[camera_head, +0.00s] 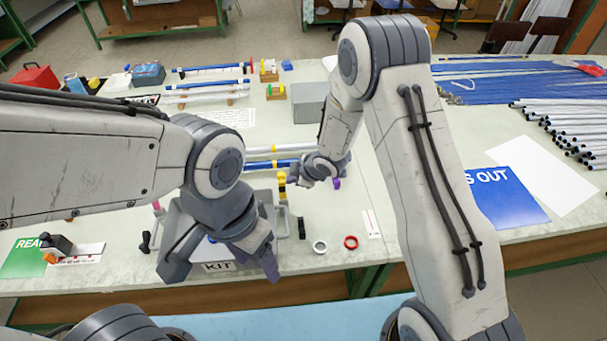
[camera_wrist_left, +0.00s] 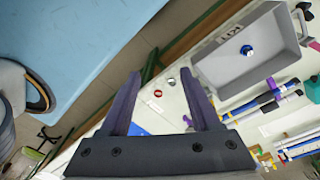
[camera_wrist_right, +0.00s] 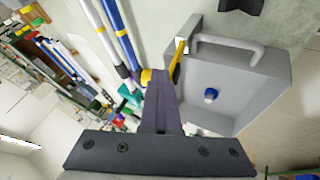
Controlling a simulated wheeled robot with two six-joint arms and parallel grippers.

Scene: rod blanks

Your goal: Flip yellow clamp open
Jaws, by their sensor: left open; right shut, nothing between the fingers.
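The yellow clamp (camera_head: 283,183) is near the right end of the blue rod (camera_head: 262,165), at the back right of the grey KIT tray. In the right wrist view the yellow clamp (camera_wrist_right: 178,60) stands up as a thin flap by the tray's corner. My right gripper (camera_head: 297,176) is shut and empty, with its tips (camera_wrist_right: 162,85) right beside the clamp; I cannot tell whether they touch. My left gripper (camera_head: 222,268) is open and empty above the front of the tray, its fingers (camera_wrist_left: 162,97) wide apart.
The KIT tray (camera_wrist_right: 262,90) holds a small blue-and-white part (camera_wrist_right: 211,95). A red ring (camera_head: 351,242) and a white ring (camera_head: 320,247) lie to its right. A grey box (camera_head: 308,103) stands behind. Blue and white rods fill the table's right back.

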